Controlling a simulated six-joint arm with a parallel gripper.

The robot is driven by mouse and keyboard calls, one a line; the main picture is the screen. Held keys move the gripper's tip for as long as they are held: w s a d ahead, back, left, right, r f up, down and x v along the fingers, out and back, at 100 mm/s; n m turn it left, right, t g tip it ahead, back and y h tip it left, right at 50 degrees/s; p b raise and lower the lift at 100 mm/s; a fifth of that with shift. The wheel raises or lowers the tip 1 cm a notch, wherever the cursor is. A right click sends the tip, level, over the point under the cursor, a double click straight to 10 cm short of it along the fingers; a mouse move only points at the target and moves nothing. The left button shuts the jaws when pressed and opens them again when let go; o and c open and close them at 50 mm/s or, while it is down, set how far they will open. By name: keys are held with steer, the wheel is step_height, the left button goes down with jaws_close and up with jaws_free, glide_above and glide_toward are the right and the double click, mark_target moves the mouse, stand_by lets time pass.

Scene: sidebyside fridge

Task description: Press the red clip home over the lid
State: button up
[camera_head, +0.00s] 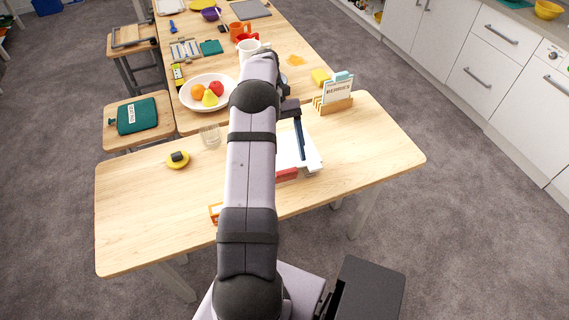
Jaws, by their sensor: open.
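A red clip (287,174) shows at the front edge of a white box with its lid (311,161), on the near wooden table. My arm crosses in front and hides the left part of the box and possibly part of the clip. I cannot tell from this view how far the clip sits over the lid. My gripper (291,110) is partly hidden behind my arm, above the back of the box. It is open, and I see nothing held in it. A narrow dark blue bar (300,140) shows below it, over the white box.
A wooden holder with a card (336,92) stands behind right. A fruit plate (187,93) is farther back. The table's right end is clear.

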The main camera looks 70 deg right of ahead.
steer(key=shift+r+b, duration=0.5)
steer(key=shift+r, duration=2)
steer(key=shift+w+f, duration=0.1)
steer(key=c, duration=0.7)
steer(key=shift+w+a+f+n+g+b, duration=0.3)
steer(key=shift+w+a+f+n+g, duration=0.4)
steer(key=shift+a+n, duration=0.25)
steer(key=c, duration=1)
steer(key=w+a+f+n+g+h+b, duration=0.1)
steer(key=a+f+n+g, duration=0.1)
steer(key=a+n, duration=0.1)
steer(key=w+a+f+n+g+h, duration=0.1)
steer(key=w+a+f+n+g, duration=0.1)
steer(key=a+n, duration=0.1)
steer(key=w+a+f+n+g+h+b, duration=0.1)
steer(key=a+f+n, duration=0.1)
steer(key=a+n, duration=0.1)
steer(key=shift+w+a+f+n+g+b, duration=0.2)
steer(key=shift+w+a+n+g+b, duration=0.15)
steer(key=shift+n, duration=0.2)
jaws_close()
steer(key=a+f+n+g+h+b, duration=0.35)
steer(key=a+n+h, duration=0.45)
steer(key=n+h, duration=0.6)
steer(key=s+d+f+n+t+h+b, duration=0.3)
steer(key=s+d+n+t+h+b, duration=0.1)
steer(key=n, duration=0.6)
steer(key=shift+f+t+b, duration=0.15)
steer(key=shift+t+b, duration=0.25)
steer(key=shift+b, duration=0.35)
